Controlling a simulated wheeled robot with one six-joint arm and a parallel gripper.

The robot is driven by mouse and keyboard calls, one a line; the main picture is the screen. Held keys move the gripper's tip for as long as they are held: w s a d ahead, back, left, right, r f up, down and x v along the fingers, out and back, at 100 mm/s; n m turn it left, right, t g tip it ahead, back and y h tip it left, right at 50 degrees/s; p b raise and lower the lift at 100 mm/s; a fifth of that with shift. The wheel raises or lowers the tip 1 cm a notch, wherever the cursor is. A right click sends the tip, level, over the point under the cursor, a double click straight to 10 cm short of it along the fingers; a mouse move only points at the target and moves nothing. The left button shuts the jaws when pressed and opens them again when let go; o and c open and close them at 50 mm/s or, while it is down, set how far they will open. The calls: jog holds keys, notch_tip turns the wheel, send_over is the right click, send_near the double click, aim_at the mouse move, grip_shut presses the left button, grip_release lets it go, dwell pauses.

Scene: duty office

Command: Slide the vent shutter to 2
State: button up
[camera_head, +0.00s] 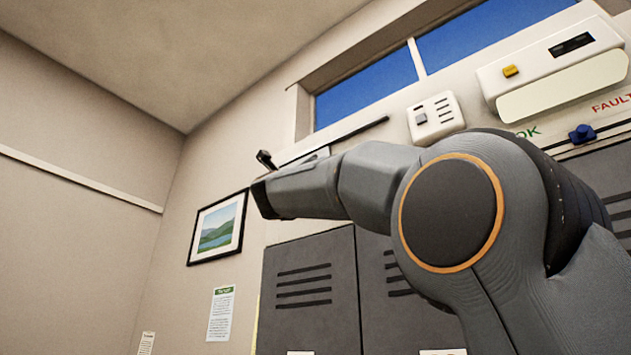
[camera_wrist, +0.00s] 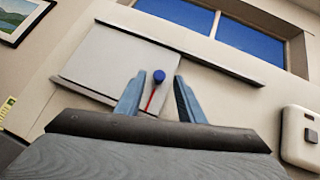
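The vent shutter (camera_wrist: 110,62) is a pale grey panel with a round blue knob (camera_wrist: 158,76) and a thin red line below the knob. It sits on the wall between dark rails. In the wrist view my gripper (camera_wrist: 159,78) is open, with one blue-grey finger on each side of the knob. A gap shows between the knob and each finger; how far the tips stand from the wall is unclear. No scale numbers are readable. In the head view my arm hides most of the shutter, and one dark finger of my gripper shows at the arm's end.
The upper rail (camera_head: 335,140) runs below the window (camera_head: 370,85). A white switch box (camera_head: 435,118) is on the wall to its right. A framed picture (camera_head: 217,228) hangs to the left, and grey lockers (camera_head: 310,290) stand below my arm.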

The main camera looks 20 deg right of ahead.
jog(key=shift+p+x, duration=0.45)
jog(key=shift+x, duration=0.6)
jog(key=shift+c, duration=0.4)
grip_shut()
